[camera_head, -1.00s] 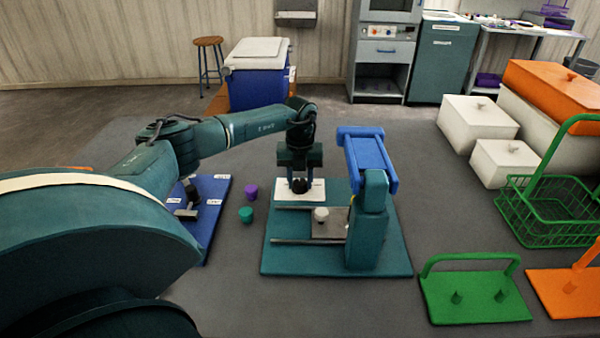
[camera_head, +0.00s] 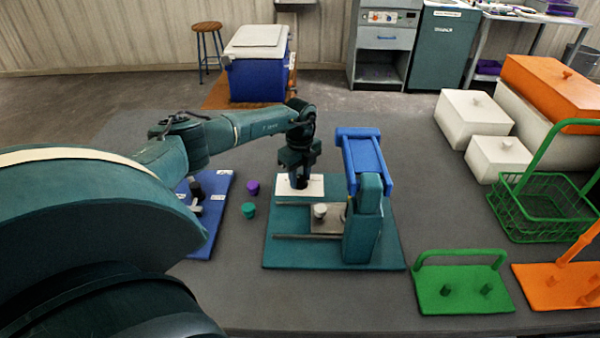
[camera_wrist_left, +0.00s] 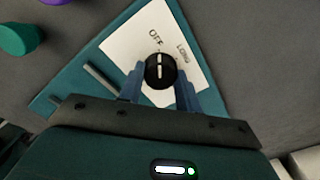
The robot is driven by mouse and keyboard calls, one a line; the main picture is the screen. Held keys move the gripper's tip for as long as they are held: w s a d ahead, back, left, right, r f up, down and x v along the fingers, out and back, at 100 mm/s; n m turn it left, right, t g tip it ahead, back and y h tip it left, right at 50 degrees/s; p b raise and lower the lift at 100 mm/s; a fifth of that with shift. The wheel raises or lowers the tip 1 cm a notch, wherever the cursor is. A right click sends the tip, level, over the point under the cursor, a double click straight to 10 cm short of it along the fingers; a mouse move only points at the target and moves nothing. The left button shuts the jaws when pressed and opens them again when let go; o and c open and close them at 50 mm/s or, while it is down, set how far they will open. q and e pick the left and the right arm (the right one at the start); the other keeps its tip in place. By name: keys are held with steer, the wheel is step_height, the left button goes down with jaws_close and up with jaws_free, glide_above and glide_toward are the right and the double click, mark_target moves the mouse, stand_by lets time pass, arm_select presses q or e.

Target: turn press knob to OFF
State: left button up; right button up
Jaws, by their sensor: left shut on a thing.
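The press (camera_head: 362,225) is a teal stand on a teal base with a blue frame on top. Its knob panel (camera_head: 318,187) is a white plate at the back left of the base. The black press knob (camera_wrist_left: 160,71) has a white pointer line, which lies nearly upright in the left wrist view and points roughly at the OFF label (camera_wrist_left: 155,38). A LONG label (camera_wrist_left: 183,52) is to its right. My left gripper (camera_head: 299,185) points down at the panel and is shut on the knob, one finger on each side. My right gripper is not in view.
A purple knob-like piece (camera_head: 253,187) and a green one (camera_head: 249,210) stand left of the press. A blue board (camera_head: 205,235) lies further left. A green stand (camera_head: 462,290), an orange stand (camera_head: 560,285), a green basket (camera_head: 545,210) and white boxes (camera_head: 475,120) are to the right.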

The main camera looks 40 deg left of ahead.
mark_target(300, 178)
arm_select(q)
steer(key=shift+a+n, duration=0.1)
steer(key=shift+n, duration=0.2)
steer(key=o, duration=1)
step_height(300, 178, up, 13)
steer(key=b, duration=0.1)
steer(key=shift+r+b, duration=0.15)
steer(key=shift+b, duration=0.2)
stand_by(0.3)
